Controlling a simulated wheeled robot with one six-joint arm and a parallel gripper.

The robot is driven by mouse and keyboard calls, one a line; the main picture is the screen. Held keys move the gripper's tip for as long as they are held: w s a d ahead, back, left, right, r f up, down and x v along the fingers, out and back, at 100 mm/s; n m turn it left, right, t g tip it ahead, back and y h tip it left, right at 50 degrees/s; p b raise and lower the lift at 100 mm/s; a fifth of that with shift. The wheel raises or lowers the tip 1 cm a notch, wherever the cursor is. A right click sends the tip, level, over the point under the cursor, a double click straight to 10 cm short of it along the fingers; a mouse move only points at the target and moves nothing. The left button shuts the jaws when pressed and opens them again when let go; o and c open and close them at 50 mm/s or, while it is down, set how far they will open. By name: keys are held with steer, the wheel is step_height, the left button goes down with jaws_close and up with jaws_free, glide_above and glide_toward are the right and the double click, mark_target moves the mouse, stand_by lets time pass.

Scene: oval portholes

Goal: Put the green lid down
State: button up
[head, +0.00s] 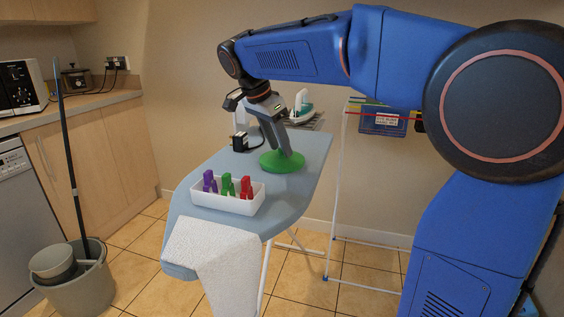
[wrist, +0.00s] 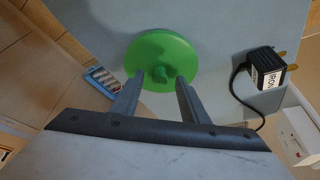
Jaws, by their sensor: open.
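The green lid (head: 282,161) is a round disc lying flat on the blue-grey ironing board (head: 210,220). In the wrist view the lid (wrist: 162,58) shows a small knob at its middle. My gripper (head: 284,152) points down over the lid. In the wrist view my gripper (wrist: 158,82) has its two fingers apart, one to each side of the knob, with a gap between them. The fingertips overlap the near part of the lid in that view. I cannot tell whether they touch it.
A white tray (head: 240,206) with purple, green and red pegs stands toward the board's near end, beside a white cloth (head: 205,255). A black plug (wrist: 266,68) with a cord lies right of the lid. An iron (head: 301,108) is behind my gripper.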

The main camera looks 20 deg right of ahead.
steer(key=shift+d+f, duration=0.1)
steer(key=shift+f, duration=0.2)
steer(key=shift+c, duration=0.5)
jaws_close()
